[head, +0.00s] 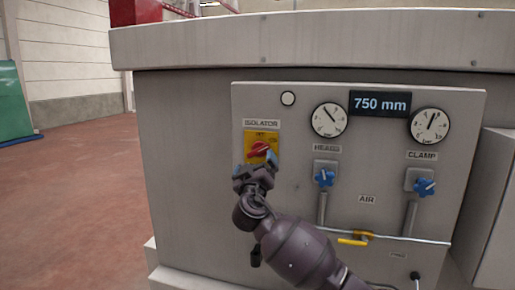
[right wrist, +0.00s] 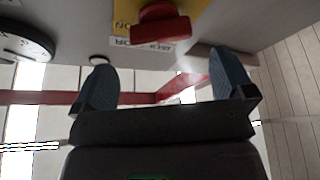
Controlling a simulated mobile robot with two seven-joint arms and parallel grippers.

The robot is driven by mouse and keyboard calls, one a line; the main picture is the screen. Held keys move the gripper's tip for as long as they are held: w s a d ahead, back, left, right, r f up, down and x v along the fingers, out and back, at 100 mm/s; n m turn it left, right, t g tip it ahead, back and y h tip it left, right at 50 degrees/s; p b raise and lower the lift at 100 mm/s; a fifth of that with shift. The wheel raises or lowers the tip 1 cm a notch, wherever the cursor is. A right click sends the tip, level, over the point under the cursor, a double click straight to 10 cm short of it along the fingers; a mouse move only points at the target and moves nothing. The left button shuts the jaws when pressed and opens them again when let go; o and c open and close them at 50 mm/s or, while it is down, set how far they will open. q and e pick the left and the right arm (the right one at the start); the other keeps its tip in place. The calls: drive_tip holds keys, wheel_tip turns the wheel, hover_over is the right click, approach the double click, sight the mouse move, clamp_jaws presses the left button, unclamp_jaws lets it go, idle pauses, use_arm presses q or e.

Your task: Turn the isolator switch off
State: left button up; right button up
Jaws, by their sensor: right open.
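The isolator switch is a red rotary knob (head: 259,148) on a yellow plate (head: 249,140), under the ISOLATOR label (head: 261,124). Its handle looks tilted near sideways in the head view. My right gripper (head: 256,168) is just below the knob, with its blue fingers apart and nothing between them. In the right wrist view, the red knob (right wrist: 158,22) is at the top, beyond and between the open fingers of the right gripper (right wrist: 165,78). An upside-down ON mark shows on the plate beside it. Knob and fingers look apart. My left gripper is out of view.
A yellow valve lever (head: 352,242) sits low on the panel. Open floor (head: 70,190) lies left.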

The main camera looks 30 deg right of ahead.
sight(257, 152)
drive_tip(key=p+x, duration=0.1)
drive_tip(key=x, duration=0.6)
drive_tip(key=shift+w+p, duration=0.15)
drive_tip(key=shift+p, duration=0.2)
drive_tip(key=c, duration=0.8)
